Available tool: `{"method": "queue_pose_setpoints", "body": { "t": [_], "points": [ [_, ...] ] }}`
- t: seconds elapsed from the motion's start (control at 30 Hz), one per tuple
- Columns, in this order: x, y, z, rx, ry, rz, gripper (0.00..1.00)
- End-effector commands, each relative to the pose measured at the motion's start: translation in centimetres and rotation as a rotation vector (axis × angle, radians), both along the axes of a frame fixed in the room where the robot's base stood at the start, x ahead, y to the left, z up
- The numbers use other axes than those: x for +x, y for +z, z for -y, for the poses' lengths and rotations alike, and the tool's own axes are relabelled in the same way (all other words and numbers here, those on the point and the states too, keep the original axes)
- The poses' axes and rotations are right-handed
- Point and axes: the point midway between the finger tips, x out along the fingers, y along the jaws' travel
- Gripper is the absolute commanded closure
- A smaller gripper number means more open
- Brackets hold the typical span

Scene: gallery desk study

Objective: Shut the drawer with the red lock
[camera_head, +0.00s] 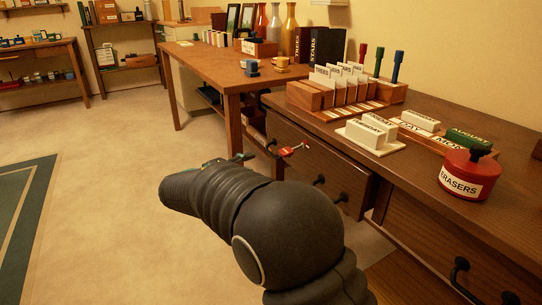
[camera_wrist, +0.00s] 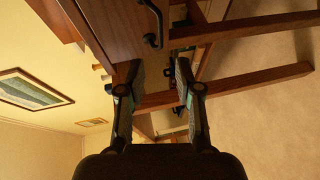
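The drawer (camera_head: 326,161) with a red lock (camera_head: 293,150) is in the front of the wooden desk at right. Its right edge appears to stand out from the desk front, so it looks partly open. Black handles show on its face. My gripper (camera_wrist: 160,72) is open and empty in the wrist view, its two fingers apart. A wooden front (camera_wrist: 108,28) with a black handle (camera_wrist: 152,22) is close beyond the fingers there; I cannot tell which drawer it is. In the head view my arm hides most of the gripper, left of the drawer.
The desk top (camera_head: 416,116) holds a card rack (camera_head: 340,90), white label blocks (camera_head: 371,132) and a red eraser pot (camera_head: 468,175). Another drawer (camera_head: 430,235) is at lower right. A second table (camera_head: 205,60) stands behind. The floor (camera_head: 110,140) at left is clear, with a green rug (camera_head: 30,215).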

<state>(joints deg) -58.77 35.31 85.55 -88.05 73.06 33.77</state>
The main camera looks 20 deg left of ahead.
Motion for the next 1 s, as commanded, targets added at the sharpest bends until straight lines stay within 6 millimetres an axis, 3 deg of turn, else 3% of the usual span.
{"method": "queue_pose_setpoints", "body": {
  "t": [0.4,0.6,1.0],
  "points": [
    [7.3,-1.5,2.5,0.000,-0.004,-0.002,0.66],
    [9.9,-1.9,3.3,-0.001,-0.003,-0.003,0.66],
    [11.3,-2.2,3.7,0.000,-0.001,-0.003,0.66]
  ]
}}
